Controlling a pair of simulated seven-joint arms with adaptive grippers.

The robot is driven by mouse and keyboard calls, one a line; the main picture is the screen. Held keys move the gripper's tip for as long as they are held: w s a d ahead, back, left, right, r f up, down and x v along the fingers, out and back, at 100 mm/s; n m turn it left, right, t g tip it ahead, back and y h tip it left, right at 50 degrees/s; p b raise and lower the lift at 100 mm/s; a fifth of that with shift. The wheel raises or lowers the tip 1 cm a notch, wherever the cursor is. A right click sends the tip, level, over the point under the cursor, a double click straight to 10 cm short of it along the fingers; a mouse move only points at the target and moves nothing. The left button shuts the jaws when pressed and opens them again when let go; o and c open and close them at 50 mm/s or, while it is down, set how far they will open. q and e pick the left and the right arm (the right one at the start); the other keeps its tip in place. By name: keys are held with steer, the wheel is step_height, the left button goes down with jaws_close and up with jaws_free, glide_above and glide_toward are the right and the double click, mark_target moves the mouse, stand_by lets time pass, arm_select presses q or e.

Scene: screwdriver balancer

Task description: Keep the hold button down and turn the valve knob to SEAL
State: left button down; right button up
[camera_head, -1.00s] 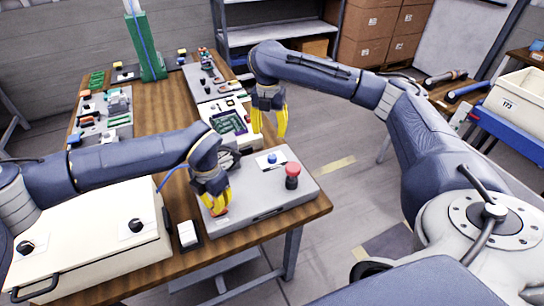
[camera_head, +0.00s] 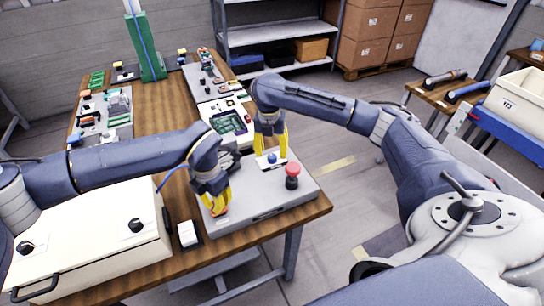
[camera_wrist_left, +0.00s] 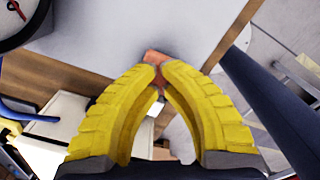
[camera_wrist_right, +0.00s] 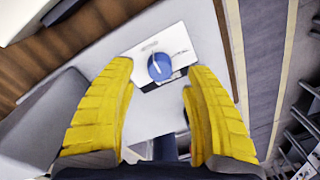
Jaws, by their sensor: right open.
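The blue valve knob (camera_head: 272,157) sits on a white label plate on the grey box (camera_head: 250,200). In the right wrist view the knob (camera_wrist_right: 159,67) shows between and beyond my fingertips, with a pale line beside it on the plate; the lettering is unreadable. My right gripper (camera_head: 271,154) is open above the knob, not closed on it. My left gripper (camera_head: 217,211) is pointed down at the box's near left part, fingertips together. An orange-red piece (camera_wrist_left: 155,57) shows at its tips, mostly hidden; I cannot tell whether it is the hold button or pressed down.
A red mushroom button (camera_head: 292,170) stands on the box right of the knob. A round gauge (camera_wrist_left: 14,18) is beside the left gripper. A cream case (camera_head: 90,240) and a small white switch (camera_head: 187,234) lie to the left. Open floor is to the right.

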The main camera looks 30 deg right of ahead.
steer(key=shift+f, duration=1.45)
jaws_close()
